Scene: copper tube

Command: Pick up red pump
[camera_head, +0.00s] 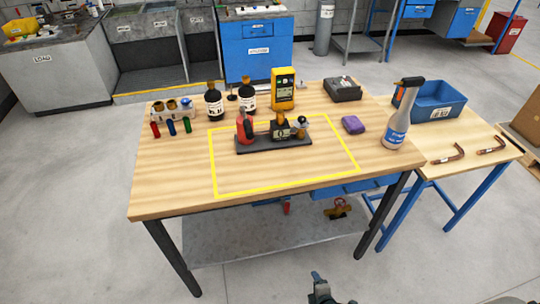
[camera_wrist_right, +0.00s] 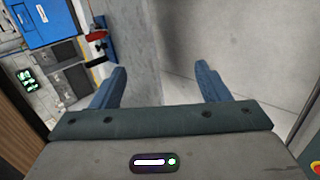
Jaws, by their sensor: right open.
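The red pump (camera_head: 245,128) stands at the left end of a black base plate (camera_head: 258,148) on the wooden table, inside a yellow outlined rectangle. A dark and brass fitting (camera_head: 281,129) and a small round gauge-like part (camera_head: 301,124) sit on the same base. My right gripper (camera_head: 319,279) shows at the bottom edge, in front of the table and well apart from the pump. In the right wrist view its two blue fingers (camera_wrist_right: 162,82) are spread wide with nothing between them. My left gripper is not in view.
The front of the wooden table (camera_head: 170,195) is clear. Dark bottles, a yellow meter (camera_head: 283,88) and a black box (camera_head: 342,88) stand behind. A purple block (camera_head: 353,124) and a spray bottle (camera_head: 398,125) are at right. A side table holds a blue bin (camera_head: 435,102) and copper tubes (camera_head: 448,155).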

